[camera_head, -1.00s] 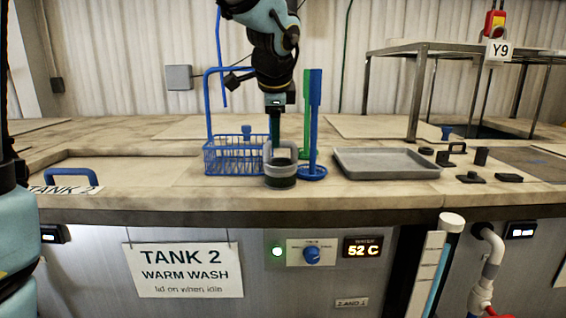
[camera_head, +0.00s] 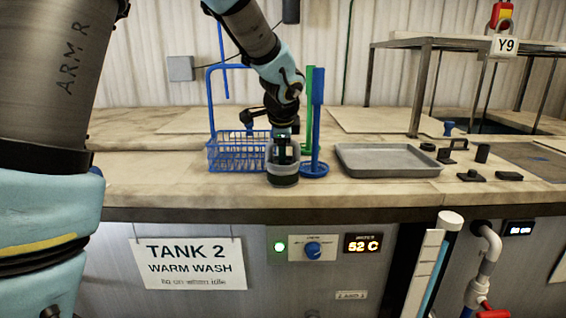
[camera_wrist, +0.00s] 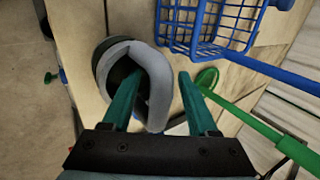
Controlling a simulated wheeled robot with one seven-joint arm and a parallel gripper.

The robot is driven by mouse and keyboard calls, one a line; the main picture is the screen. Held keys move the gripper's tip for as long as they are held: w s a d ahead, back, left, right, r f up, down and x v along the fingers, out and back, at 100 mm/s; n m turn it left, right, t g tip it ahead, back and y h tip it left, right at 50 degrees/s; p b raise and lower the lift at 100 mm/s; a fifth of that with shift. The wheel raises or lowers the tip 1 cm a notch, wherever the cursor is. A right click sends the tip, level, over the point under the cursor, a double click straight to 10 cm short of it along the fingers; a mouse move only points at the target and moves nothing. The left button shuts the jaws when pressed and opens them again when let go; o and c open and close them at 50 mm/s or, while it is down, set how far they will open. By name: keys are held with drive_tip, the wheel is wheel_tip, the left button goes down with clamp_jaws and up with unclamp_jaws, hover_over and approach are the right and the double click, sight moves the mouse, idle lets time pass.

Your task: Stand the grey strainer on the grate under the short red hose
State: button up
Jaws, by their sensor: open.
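The grey strainer (camera_head: 283,153), a round cup with a pale grey wall and a darker lower part, stands on the worktop near its front edge. It also shows in the wrist view (camera_wrist: 155,80), its dark opening facing the camera. My gripper (camera_head: 284,148) is low over it, pointing down. In the wrist view, the open teal fingers (camera_wrist: 158,78) lie either side of its near wall: one over the opening, one outside. Whether they touch it I cannot tell. Neither the short red hose nor the grate is recognisable in these frames.
A blue wire basket (camera_head: 238,157) stands close left of the strainer. A tall blue tool (camera_head: 318,120) with a round foot and a green one (camera_head: 307,110) stand close right. A grey tray (camera_head: 388,174) and small dark parts (camera_head: 472,175) lie further right. The front-left worktop is clear.

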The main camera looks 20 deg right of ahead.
clamp_jaws()
idle(0.5)
